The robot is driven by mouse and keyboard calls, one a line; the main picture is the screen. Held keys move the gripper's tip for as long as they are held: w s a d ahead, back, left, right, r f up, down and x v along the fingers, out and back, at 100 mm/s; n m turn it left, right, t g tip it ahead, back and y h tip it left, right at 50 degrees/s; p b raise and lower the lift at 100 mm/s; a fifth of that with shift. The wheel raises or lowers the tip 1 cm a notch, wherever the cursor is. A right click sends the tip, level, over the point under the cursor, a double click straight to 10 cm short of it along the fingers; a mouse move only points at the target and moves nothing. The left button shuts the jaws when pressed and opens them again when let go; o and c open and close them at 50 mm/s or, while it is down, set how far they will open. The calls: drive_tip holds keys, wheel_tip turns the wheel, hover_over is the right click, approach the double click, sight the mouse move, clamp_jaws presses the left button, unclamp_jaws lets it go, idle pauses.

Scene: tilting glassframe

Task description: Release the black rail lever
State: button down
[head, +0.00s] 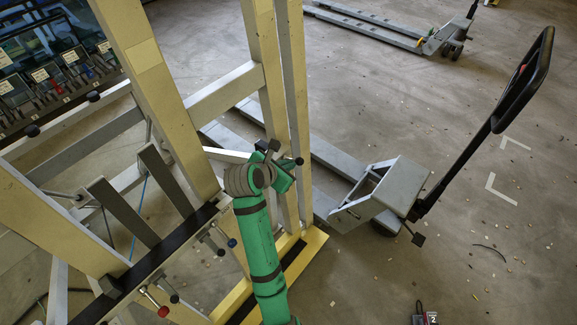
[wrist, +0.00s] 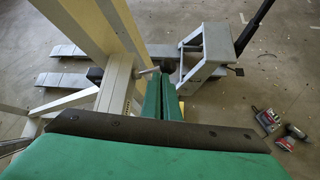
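Levers with coloured knobs stick out from the dark rail (head: 150,262) of the tilting frame in the head view. One black-knobbed lever (head: 174,298) is low on the rail near a red-knobbed one, and another black-knobbed lever (head: 221,252) is beside a blue-knobbed one. A dark knob (head: 299,161) also shows at the upright post beside my gripper (head: 284,178). In the wrist view a short metal lever (wrist: 148,72) stands just beyond the green fingers of my gripper (wrist: 162,92). The fingers are close together, and I cannot tell whether they touch the lever or each other.
Tall cream posts (head: 262,60) stand close to my arm. A grey pallet jack (head: 385,190) with a black handle is to the right, and another (head: 425,42) is farther back. Tools (wrist: 290,135) lie on the floor. Open floor lies at right.

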drive_tip(key=shift+d+r, duration=0.1)
drive_tip(key=shift+r, duration=0.5)
drive_tip(key=shift+f, duration=0.1)
drive_tip(key=s+a+r, duration=0.4)
drive_tip(key=s+a, duration=0.3)
drive_tip(key=shift+s+a, duration=0.25)
drive_tip(key=shift+s, duration=0.05)
